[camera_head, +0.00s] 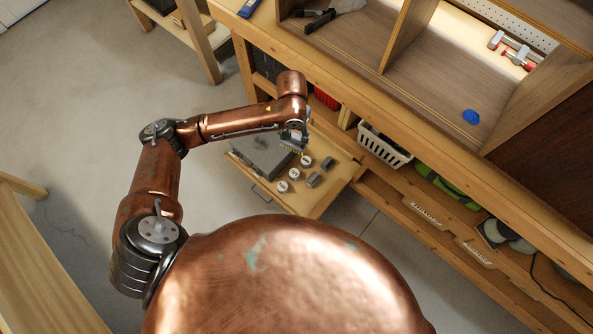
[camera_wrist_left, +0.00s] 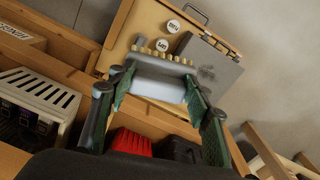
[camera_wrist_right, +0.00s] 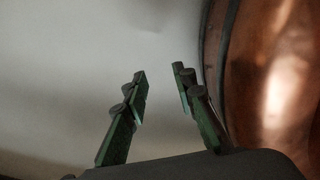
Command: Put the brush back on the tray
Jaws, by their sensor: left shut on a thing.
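My left gripper (camera_head: 294,134) is shut on the brush (camera_wrist_left: 163,82), a pale grey block with a row of brass-coloured bristles. In the left wrist view the fingers (camera_wrist_left: 157,92) grip the block at its two ends. The brush (camera_head: 293,143) is over the wooden pull-out tray (camera_head: 338,181); the gap beneath it is hard to judge. My right gripper (camera_wrist_right: 160,82) is open and empty, away from the tray, beside my copper body.
The workbench (camera_head: 345,85) edge runs above the tray's back. A blue object (camera_head: 471,117) lies on the bench. Open floor (camera_head: 90,110) lies to the left.

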